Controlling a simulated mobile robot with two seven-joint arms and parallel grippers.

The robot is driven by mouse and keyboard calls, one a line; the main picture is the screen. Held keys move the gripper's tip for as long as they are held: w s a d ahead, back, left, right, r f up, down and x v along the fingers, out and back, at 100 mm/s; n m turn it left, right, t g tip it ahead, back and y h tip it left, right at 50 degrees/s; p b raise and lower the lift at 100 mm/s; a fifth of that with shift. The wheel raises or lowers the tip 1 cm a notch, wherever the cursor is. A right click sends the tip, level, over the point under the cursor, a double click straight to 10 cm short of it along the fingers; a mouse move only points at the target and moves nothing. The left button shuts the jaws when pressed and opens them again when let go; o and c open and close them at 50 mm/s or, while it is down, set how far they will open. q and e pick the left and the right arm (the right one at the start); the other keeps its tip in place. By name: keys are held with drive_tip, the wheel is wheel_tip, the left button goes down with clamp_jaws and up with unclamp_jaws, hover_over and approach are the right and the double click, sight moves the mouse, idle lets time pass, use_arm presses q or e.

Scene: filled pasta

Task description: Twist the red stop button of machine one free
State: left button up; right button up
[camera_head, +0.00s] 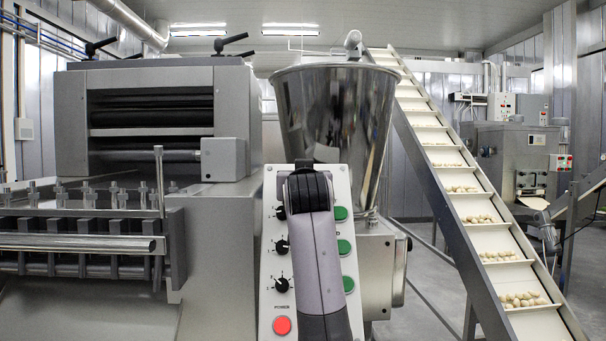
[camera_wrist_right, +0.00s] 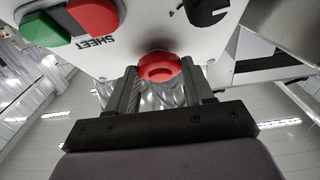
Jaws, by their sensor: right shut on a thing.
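The red stop button (camera_wrist_right: 160,68) shows in the right wrist view, on the light panel face. My right gripper (camera_wrist_right: 160,84) has one finger on each side of it and is shut on it. In the head view my right arm (camera_head: 318,250) rises in front of the control panel (camera_head: 266,250) and hides its middle, so the stop button and fingertips cannot be made out there. My left gripper is not in view.
The panel has black knobs (camera_head: 282,247), green buttons (camera_head: 344,247) and a red POWER light (camera_head: 281,325). A green button (camera_wrist_right: 42,32) and a red one (camera_wrist_right: 93,16) sit near the gripper. A steel hopper (camera_head: 335,110) and conveyor (camera_head: 480,205) stand behind.

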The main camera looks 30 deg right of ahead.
drive_tip(key=m+h+p, duration=0.1)
drive_tip(key=m, duration=0.1)
drive_tip(key=m+g+p, duration=0.1)
drive_tip(key=m+g+h+p, duration=0.1)
drive_tip(key=m, duration=0.1)
drive_tip(key=shift+w+a+r+m+h, duration=0.1)
drive_tip(key=shift+a+r+m+h, duration=0.1)
drive_tip(key=shift+a+m+h, duration=0.1)
drive_tip(key=shift+w+m+g+h+p, duration=0.1)
drive_tip(key=shift+m+g+h+p, duration=0.2)
drive_tip(key=shift+m+g+p, duration=0.6)
drive_tip(key=shift+m, duration=0.7)
drive_tip(key=shift+f+g, duration=0.1)
drive_tip(key=shift+g, duration=0.2)
drive_tip(key=o, duration=1.1)
drive_tip(key=shift+c, duration=0.2)
